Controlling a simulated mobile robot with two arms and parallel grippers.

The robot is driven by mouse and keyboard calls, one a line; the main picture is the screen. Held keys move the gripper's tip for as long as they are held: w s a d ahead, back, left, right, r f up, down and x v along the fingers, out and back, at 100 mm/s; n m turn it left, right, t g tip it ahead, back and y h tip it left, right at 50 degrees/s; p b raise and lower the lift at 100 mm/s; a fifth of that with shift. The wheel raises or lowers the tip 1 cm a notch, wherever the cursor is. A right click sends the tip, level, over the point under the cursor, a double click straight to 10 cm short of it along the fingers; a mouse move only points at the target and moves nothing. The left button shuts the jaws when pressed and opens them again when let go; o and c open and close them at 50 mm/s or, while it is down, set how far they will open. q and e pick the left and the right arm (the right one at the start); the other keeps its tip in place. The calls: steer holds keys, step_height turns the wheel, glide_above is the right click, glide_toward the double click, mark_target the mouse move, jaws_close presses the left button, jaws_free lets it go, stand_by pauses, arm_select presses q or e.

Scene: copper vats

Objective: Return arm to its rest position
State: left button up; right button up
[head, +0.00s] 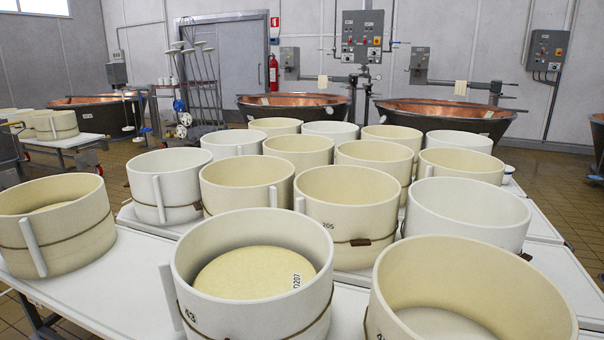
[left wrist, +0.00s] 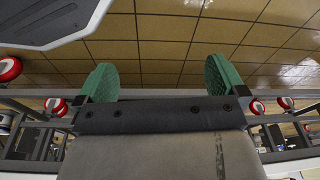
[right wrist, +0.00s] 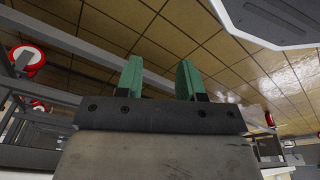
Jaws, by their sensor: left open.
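My left gripper (left wrist: 161,80) shows in the left wrist view with its two green fingers wide apart and nothing between them. Brown floor tiles lie beyond it. My right gripper (right wrist: 159,80) shows in the right wrist view with its green fingers apart, closer together than the left pair, and nothing between them. Neither gripper nor arm shows in the head view. Both wrist views show floor and metal table frames around the fingers.
White tables (head: 110,290) full of round cheese moulds fill the front. The nearest white mould (head: 250,322) holds a cheese wheel (head: 245,272). Copper vats (head: 295,103) stand behind. In the wrist views, red-and-white wheels (left wrist: 9,68) and frame bars (right wrist: 62,40) lie near the fingers.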

arm_select(q)
steer(key=s+a+f+g+p, duration=0.1)
steer(key=s+a+p, duration=0.1)
steer(key=s+p, duration=0.9)
steer(key=s, duration=0.4)
steer(key=shift+s+a+f, duration=0.2)
steer(key=shift+a+f, duration=0.2)
arm_select(e)
steer(key=s+d+f+g, duration=0.1)
steer(key=s+d, duration=0.1)
steer(key=s, duration=1.3)
steer(key=shift+s+d+f, duration=0.25)
steer(key=shift+d+f, duration=0.15)
